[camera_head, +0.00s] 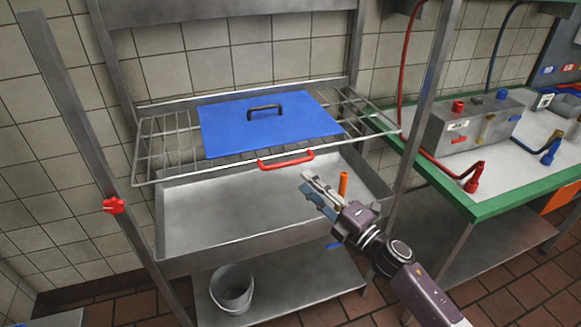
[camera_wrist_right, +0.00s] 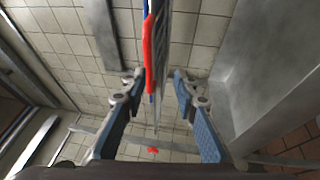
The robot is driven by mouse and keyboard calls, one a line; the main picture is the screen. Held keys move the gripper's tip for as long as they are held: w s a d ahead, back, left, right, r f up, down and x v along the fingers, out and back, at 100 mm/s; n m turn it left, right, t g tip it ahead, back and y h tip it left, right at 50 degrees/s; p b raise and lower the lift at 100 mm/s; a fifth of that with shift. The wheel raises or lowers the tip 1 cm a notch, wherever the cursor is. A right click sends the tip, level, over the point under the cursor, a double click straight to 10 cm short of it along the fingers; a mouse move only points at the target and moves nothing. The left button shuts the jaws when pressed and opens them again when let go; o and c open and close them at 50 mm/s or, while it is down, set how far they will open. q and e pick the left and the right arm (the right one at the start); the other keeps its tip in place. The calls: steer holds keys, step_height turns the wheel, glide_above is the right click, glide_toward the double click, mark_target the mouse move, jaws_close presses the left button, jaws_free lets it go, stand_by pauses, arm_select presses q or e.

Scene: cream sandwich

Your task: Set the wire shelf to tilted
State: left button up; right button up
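The wire shelf (camera_head: 170,145) spans the metal frame above a steel basin and looks roughly level. A blue panel (camera_head: 225,125) with a black handle (camera_head: 264,112) lies on it. A red handle (camera_head: 286,160) is on the shelf's front edge. My right gripper (camera_head: 306,184) is open just below and right of the red handle. In the right wrist view, the red handle (camera_wrist_right: 150,50) and edge-on shelf (camera_wrist_right: 163,60) appear ahead, in line with the gap between the open fingers (camera_wrist_right: 158,84). Nothing is visibly held. My left gripper is not in view.
The steel basin (camera_head: 200,215) lies below the shelf, with a grey bucket (camera_head: 232,288) underneath. A red knob (camera_head: 113,205) is on the left post. An orange cylinder (camera_head: 343,184) shows beside my right gripper. A green-edged table (camera_head: 470,200) with a grey box (camera_head: 470,122) stands right.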

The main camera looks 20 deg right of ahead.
mark_target(288, 164)
steer(key=shift+n+y, duration=0.4)
steer(key=x, duration=0.2)
steer(key=r+p+x, duration=0.1)
steer(key=x, duration=0.2)
steer(key=p+x, duration=0.1)
steer(key=x, duration=0.2)
steer(key=shift+s+a+r, duration=0.2)
steer(key=shift+a+r, duration=0.05)
steer(key=shift+r, duration=0.15)
jaws_close()
